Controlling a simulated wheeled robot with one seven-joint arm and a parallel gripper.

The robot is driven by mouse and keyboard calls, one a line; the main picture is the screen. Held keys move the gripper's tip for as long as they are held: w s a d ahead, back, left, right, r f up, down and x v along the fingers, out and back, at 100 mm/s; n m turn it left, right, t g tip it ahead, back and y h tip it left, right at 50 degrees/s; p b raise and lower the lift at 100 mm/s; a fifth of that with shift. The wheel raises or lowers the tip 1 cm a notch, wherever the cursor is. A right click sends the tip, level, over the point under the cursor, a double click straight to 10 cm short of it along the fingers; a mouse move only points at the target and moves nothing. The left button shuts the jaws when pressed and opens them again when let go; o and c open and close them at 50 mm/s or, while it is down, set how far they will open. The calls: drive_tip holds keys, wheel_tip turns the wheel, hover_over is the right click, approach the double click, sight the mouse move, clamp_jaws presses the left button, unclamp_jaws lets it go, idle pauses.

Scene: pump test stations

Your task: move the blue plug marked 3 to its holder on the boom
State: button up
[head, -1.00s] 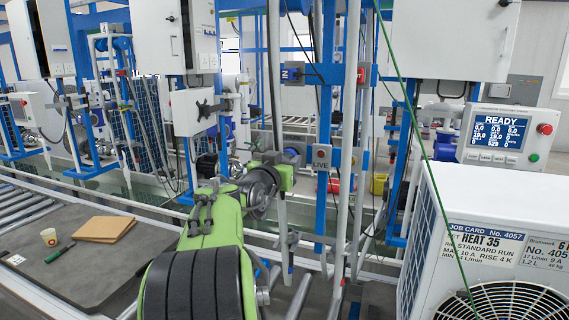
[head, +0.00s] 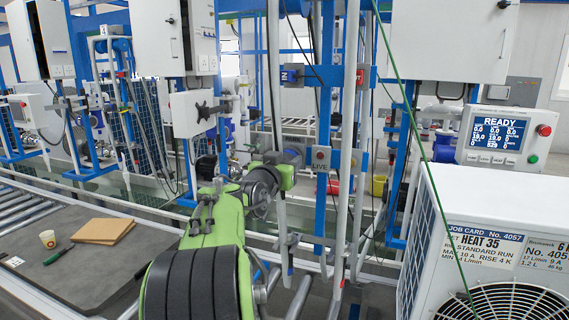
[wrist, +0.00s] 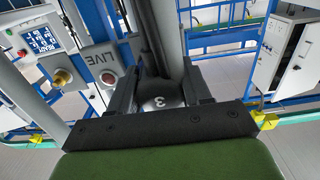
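My gripper (wrist: 156,92) has its two dark fingers on either side of a round grey end marked 3 (wrist: 157,102), which sits centred close to the palm and looks gripped. I take it for the plug; its blue body is mostly hidden in the wrist view. In the head view my green arm reaches forward to the stand, and a dark blue part (head: 292,155) shows just past its end, partly hidden. A grey tube rises behind the plug in the wrist view. I cannot make out the holder on the boom.
A grey box labelled LIVE with a red button (head: 321,157) stands just right of my arm's end, on a blue post. White pipes and a green cord hang close by. A white heat unit (head: 510,190) fills the right. A bench with cup and cardboard (head: 102,231) is left.

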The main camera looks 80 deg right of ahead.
drive_tip(key=o, duration=0.5)
drive_tip(key=shift+c, duration=0.2)
drive_tip(key=w+a+b, duration=0.1)
drive_tip(key=a+b, duration=0.2)
drive_tip(key=a, duration=1.2)
drive_tip(key=shift+w+a+b, duration=0.2)
drive_tip(key=shift+a+b, duration=0.1)
